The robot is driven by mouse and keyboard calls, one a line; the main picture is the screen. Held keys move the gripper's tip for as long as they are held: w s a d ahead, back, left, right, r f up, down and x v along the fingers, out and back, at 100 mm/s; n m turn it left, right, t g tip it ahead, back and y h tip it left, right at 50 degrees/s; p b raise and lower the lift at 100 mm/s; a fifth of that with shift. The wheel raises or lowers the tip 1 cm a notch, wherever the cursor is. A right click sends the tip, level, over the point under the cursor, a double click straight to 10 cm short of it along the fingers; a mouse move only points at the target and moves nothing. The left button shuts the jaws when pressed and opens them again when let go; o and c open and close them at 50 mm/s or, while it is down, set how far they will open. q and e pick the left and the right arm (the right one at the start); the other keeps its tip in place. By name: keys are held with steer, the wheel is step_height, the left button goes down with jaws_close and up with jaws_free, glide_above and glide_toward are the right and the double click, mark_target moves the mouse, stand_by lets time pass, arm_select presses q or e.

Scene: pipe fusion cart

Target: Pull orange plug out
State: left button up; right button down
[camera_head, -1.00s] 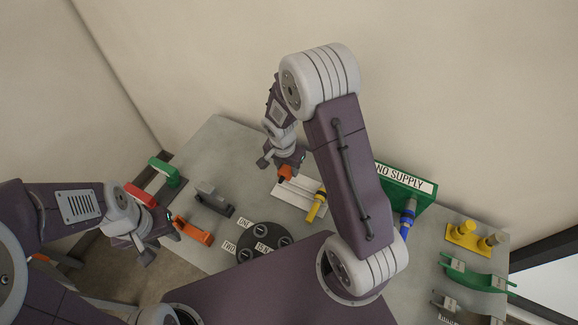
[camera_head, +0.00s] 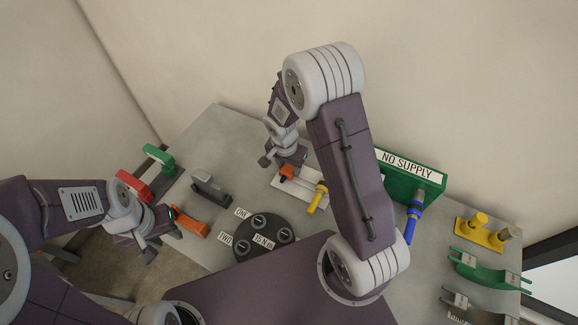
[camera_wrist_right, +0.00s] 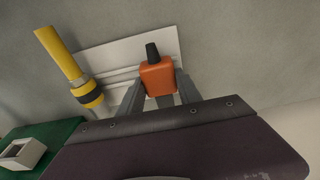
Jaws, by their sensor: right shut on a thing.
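The orange plug (camera_wrist_right: 157,77) with a dark tip sits between the fingers of my right gripper (camera_wrist_right: 153,92), which is shut on it. In the head view the orange plug (camera_head: 286,172) shows small below my right gripper (camera_head: 284,165), at the white plate (camera_head: 297,193). The wrist view shows the white plate (camera_wrist_right: 115,55) behind the plug; I cannot tell whether the plug is still seated in it. My left gripper (camera_head: 147,248) hangs at the left near an orange holder (camera_head: 189,222); whether its jaws are open is unclear.
A yellow plug (camera_head: 316,199) lies beside the orange one. The green NO SUPPLY box (camera_head: 420,182) with a blue connector (camera_head: 413,220) stands at the right. A dark round disc (camera_head: 264,235), a grey block (camera_head: 210,187) and yellow posts (camera_head: 478,229) are on the grey table (camera_head: 215,130).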

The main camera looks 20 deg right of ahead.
stand_by(0.3)
steer(key=shift+f+b, duration=0.4)
steer(key=shift+f, duration=0.1)
steer(key=c, duration=0.7)
jaws_free()
steer(key=shift+c, duration=0.2)
steer(key=shift+r, duration=0.1)
steer(key=r, duration=0.6)
steer(key=s+a+r, duration=0.1)
steer(key=r, duration=0.2)
